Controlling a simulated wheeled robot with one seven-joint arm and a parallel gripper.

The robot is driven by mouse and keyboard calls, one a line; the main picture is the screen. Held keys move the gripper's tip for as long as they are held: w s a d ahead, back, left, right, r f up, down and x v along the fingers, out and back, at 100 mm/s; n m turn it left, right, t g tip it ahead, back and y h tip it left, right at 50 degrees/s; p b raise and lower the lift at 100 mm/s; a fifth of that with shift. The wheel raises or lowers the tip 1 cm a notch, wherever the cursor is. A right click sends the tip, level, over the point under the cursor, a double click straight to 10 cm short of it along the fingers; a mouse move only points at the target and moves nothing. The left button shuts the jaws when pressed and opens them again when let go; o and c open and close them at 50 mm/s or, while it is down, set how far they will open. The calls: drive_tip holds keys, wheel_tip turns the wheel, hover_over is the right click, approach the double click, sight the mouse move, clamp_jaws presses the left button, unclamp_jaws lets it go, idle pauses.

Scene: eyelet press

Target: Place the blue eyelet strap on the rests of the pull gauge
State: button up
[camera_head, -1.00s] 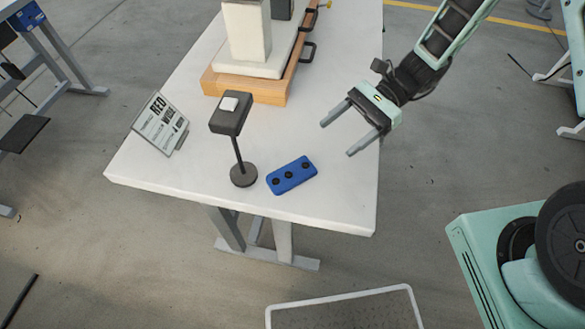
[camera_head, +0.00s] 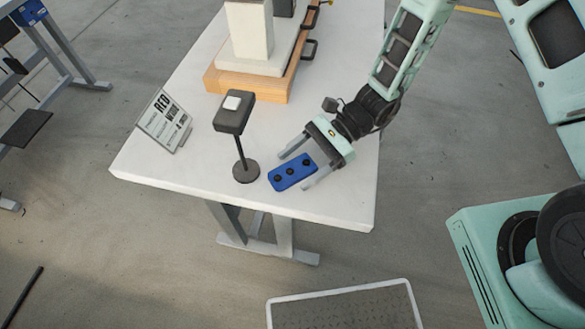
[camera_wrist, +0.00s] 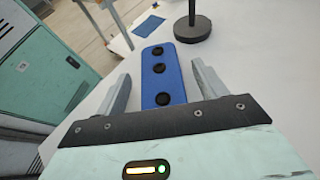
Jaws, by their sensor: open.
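The blue eyelet strap (camera_head: 292,172), with three dark eyelets, lies on the white table (camera_head: 335,205) near its front edge. My gripper (camera_head: 293,171) is open, with one finger on each side of the strap in the head view. In the wrist view the strap (camera_wrist: 162,88) runs lengthwise between my two fingers, with a gap on both sides. Its near end is hidden by my gripper body. I cannot tell how high the fingertips are above the table. No part is clearly recognisable as the pull gauge's rests.
A dark box on a thin post with a round base (camera_head: 246,171) stands just left of the strap. A sign (camera_head: 164,121) stands at the table's left edge. A pale column (camera_head: 249,32) on a wooden base (camera_head: 247,84) stands at the back. The right side of the table is bare.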

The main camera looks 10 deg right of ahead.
drive_tip(key=c, duration=1.1)
drive_tip(key=shift+c, duration=0.2)
drive_tip(key=shift+r, duration=0.15)
